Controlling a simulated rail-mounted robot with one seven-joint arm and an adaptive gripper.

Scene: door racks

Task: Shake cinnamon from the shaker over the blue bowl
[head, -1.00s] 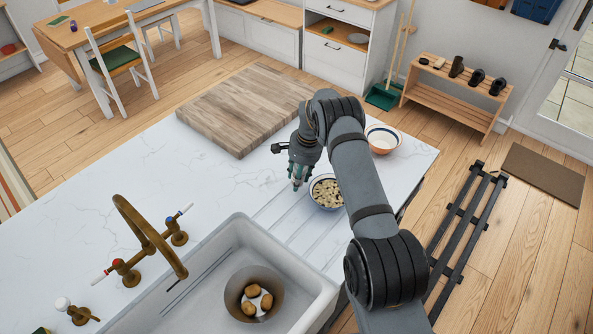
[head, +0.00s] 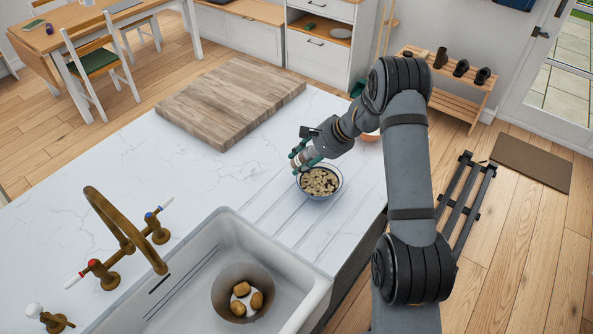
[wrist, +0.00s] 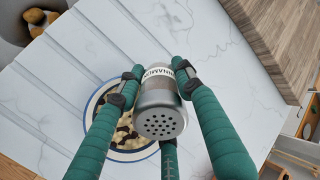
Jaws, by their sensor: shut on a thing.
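In the head view my gripper is tilted, just above the upper left edge of the blue bowl (head: 326,198). The bowl holds pale chunks with dark bits. In the wrist view the bowl (wrist: 90,102) lies behind the shaker, partly hidden by it and the fingers. I cannot see any cinnamon falling.
A wooden board (head: 232,100) lies on the white counter (head: 190,175) behind the bowl. A sink (head: 290,290) with a brass tap (head: 125,225) is at the front, holding a pot (head: 217,293) of potatoes. Another bowl (head: 369,138) is mostly hidden behind my arm.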

